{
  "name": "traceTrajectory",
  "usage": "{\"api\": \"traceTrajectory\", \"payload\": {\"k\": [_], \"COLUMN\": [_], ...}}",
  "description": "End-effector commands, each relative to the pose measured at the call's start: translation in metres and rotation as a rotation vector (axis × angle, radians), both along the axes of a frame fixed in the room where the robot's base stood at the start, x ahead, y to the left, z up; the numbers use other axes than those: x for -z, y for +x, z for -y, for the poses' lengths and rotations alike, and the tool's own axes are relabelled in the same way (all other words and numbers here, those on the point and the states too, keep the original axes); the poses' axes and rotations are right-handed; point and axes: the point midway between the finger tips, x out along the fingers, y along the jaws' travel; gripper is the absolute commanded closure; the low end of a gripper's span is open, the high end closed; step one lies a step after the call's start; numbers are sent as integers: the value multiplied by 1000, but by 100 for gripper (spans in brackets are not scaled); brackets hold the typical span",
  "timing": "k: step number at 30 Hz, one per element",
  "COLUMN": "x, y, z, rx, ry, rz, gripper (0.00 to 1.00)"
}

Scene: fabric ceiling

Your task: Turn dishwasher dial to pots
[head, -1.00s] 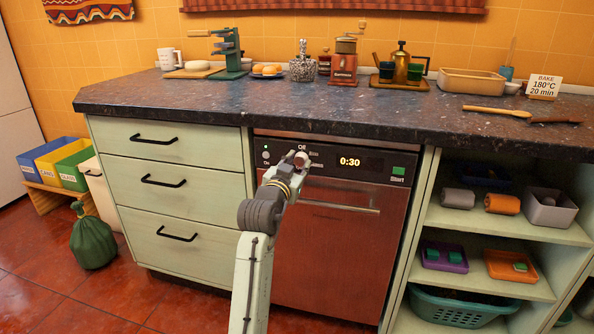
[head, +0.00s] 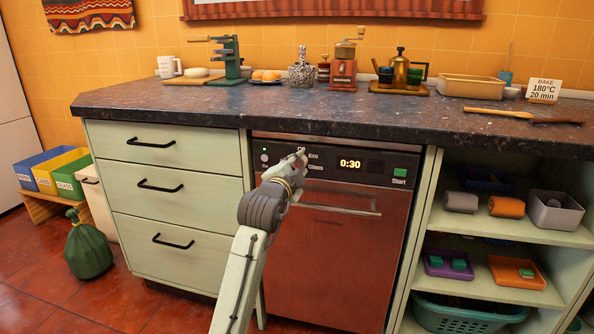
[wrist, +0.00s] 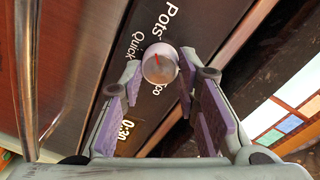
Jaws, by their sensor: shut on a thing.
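The dishwasher (head: 330,245) has a reddish-brown front with a dark control strip (head: 377,162) along its top. In the wrist view the round grey dial (wrist: 161,66) has a red mark pointing up in the picture and slightly left. The printed word "Pots" (wrist: 172,20) is above the dial and "Quick" (wrist: 138,43) is to its left. My gripper (wrist: 159,74) has its two purple-padded fingers on either side of the dial, shut on it. My gripper (head: 299,155) hides the dial in the head view.
A display (head: 350,163) reads 0:30, and a green Start button (head: 399,173) is at the strip's right. The door handle bar (head: 339,203) runs below the strip. The countertop (head: 260,107) overhangs above. Drawers (head: 170,187) stand left, open shelves (head: 505,232) right.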

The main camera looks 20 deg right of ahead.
Motion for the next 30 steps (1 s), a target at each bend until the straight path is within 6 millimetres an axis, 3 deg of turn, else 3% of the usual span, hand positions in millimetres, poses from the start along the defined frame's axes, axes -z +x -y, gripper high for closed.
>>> {"api": "traceTrajectory", "payload": {"k": [12,27,28,30], "x": [0,0,0,0], "y": [0,0,0,0], "z": [0,0,0,0], "rx": [-1,0,0,0], "ry": [133,145,145,145], "rz": [90,99,99,99], "gripper": [99,99,69,64]}}
